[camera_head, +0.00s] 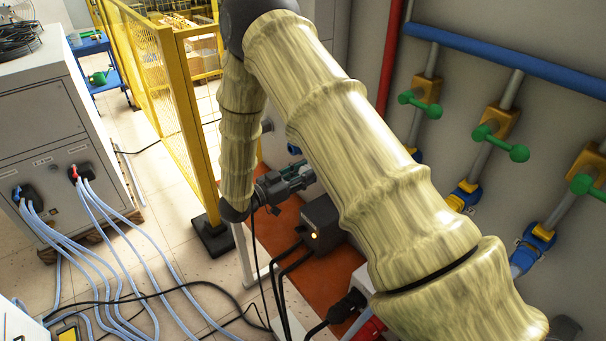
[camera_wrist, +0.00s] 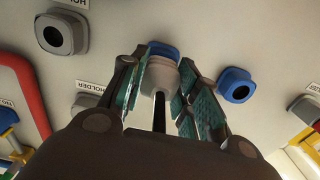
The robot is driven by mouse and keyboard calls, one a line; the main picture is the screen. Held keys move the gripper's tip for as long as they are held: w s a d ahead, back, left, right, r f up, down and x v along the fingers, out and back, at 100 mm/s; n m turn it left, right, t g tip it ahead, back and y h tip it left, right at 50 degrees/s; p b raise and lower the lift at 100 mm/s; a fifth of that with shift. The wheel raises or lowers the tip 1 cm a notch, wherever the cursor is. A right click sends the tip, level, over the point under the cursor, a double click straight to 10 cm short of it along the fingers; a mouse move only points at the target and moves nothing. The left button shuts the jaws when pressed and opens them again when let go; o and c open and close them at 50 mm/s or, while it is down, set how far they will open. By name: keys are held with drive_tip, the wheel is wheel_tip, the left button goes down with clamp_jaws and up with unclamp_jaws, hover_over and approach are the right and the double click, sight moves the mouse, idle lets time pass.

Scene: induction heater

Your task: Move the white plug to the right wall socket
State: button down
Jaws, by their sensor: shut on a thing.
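In the wrist view, the white plug (camera_wrist: 161,78) sits between the teal-padded fingers of my gripper (camera_wrist: 160,92), which is shut on it. The plug's far end lies against or in front of a blue wall socket (camera_wrist: 164,48); I cannot tell whether it is inserted. A second blue wall socket (camera_wrist: 236,85) with a dark, empty opening is to the right, apart from my gripper. In the head view my gripper (camera_head: 308,175) is close to the wall, left of my large arm link. The plug cannot be made out there.
A grey holder (camera_wrist: 61,34) is on the wall at upper left in the wrist view, with a red pipe (camera_wrist: 27,88) below. In the head view, a black box (camera_head: 322,222) with cables stands under my gripper. A yellow fence (camera_head: 185,120) stands left of my arm.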

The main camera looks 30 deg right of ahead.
drive_tip(key=shift+d, duration=0.15)
drive_tip(key=c, duration=1)
unclamp_jaws()
drive_tip(key=a, duration=0.4)
drive_tip(key=s+a, duration=0.1)
drive_tip(key=a, duration=0.7)
drive_tip(key=shift+s, duration=0.3)
drive_tip(key=shift+s+d, duration=0.1)
